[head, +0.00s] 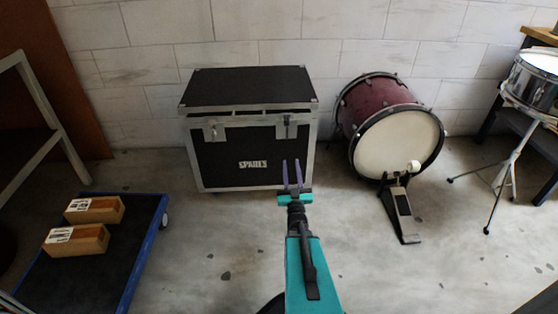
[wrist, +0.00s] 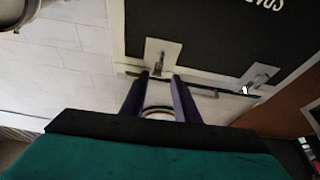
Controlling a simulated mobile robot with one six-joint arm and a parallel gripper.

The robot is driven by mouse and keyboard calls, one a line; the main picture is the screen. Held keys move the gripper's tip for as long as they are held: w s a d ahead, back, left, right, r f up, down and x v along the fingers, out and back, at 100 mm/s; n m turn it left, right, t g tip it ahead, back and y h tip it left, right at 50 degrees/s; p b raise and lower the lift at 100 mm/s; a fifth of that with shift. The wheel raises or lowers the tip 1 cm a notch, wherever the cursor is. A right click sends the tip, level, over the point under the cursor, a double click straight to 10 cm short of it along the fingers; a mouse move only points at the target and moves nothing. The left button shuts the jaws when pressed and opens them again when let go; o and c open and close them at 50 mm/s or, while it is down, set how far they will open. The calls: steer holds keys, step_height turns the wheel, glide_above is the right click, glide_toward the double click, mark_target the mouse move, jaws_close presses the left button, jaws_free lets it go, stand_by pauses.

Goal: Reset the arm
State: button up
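My gripper (head: 292,162) is in front of the black flight case (head: 225,160), near the lower right of its front face in the head view. Its two purple fingers stand apart, so it is open. In the wrist view the fingers of my gripper (wrist: 160,76) point toward the case front (wrist: 215,35), which appears upside down with its latches. A pale curved shape shows between the finger bases there; I cannot tell what it is. I see nothing clearly gripped. My teal arm reaches up from the bottom of the head view.
A maroon bass drum (head: 400,143) with a pedal (head: 402,212) stands right of the case. A snare (head: 533,82) on a stand is far right. A blue-edged dolly (head: 140,250) with two wooden blocks (head: 95,210) is at left. Floor between dolly and pedal is mostly clear.

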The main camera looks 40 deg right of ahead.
steer(key=w+a+r+n+t+y+p, duration=0.1)
steer(key=w+a+r+y+p, duration=0.1)
steer(key=w+a+r+p, duration=0.25)
steer(key=w+a+r+n+t+y+p, duration=0.1)
steer(key=w+a+r+y+p, duration=0.15)
steer(key=a+p, duration=0.4)
steer(key=w+a+r+n+y+p, duration=0.1)
steer(key=w+a+r+y+p, duration=0.2)
steer(key=a, duration=0.5)
steer(key=w+a+f+n+g+y+p, duration=0.1)
steer(key=a+f+g+y+p, duration=0.15)
steer(key=a+p, duration=0.5)
steer(key=w+a+f+n+g+y+p, duration=0.1)
steer(key=a+f+g+y+p, duration=0.3)
steer(key=a, duration=0.6)
steer(key=s+a+f+n+g+p, duration=0.2)
steer(key=s+a+f+g+p, duration=0.3)
steer(key=s+a+g+p, duration=0.65)
steer(key=s+g+b, duration=0.3)
steer(key=s+g, duration=0.3)
steer(key=s, duration=1.9)
steer(key=shift+s+d+r+g, duration=0.25)
steer(key=shift+d+r+g, duration=0.05)
steer(key=shift+r+g, duration=0.1)
